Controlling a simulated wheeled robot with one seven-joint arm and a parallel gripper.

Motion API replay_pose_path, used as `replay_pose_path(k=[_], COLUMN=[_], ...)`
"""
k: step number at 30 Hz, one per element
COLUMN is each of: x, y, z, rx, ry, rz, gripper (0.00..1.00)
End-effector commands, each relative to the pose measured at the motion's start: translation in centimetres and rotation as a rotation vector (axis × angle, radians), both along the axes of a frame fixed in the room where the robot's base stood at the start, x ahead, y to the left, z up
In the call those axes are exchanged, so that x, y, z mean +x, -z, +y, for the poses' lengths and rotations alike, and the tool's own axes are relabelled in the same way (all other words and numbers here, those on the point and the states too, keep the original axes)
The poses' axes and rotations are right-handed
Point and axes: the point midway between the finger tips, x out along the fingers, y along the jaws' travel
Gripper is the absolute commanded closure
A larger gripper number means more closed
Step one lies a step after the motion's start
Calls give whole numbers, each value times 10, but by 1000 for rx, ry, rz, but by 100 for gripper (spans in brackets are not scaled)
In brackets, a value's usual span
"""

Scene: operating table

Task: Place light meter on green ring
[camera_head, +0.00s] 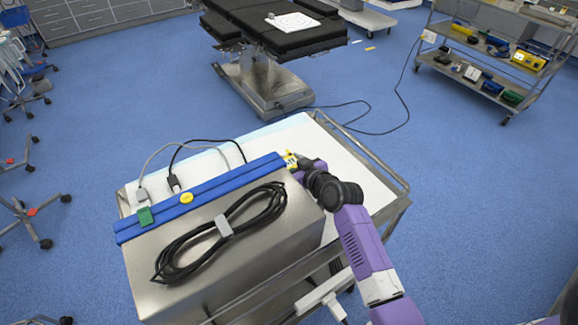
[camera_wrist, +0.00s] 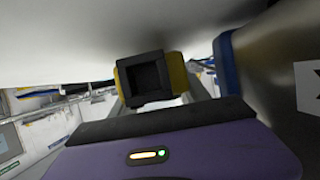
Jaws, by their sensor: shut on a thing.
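My gripper (camera_head: 294,164) is at the right end of the blue bar, above the white-topped cart. It is shut on a small yellow thing (camera_head: 289,157), which I take to be the light meter. In the wrist view a block with yellow sides and a dark square face (camera_wrist: 179,72) sits just beyond my purple gripper body. My arm hides part of the cart top there. I cannot make out a green ring; a white sheet (camera_head: 283,23) with faint round markings and a small item lies on the black operating table (camera_head: 262,37).
A metal box (camera_head: 180,250) with a coiled black cable (camera_head: 175,258) and the blue bar (camera_head: 200,191) stands on the cart (camera_head: 345,165). Cables run from the cart across the blue floor. A shelf trolley (camera_head: 480,68) with several devices stands at the right. Stools stand at the left.

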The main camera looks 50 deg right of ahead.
Motion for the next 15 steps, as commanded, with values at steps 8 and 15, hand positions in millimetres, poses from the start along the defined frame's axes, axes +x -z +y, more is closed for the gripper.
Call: replay_pose_path(k=[8, 15], x=[1, 1], y=[-50, -94], z=[0, 0], rx=[-4, -4], ry=[0, 0], rz=[-5, -6], gripper=[100, 100])
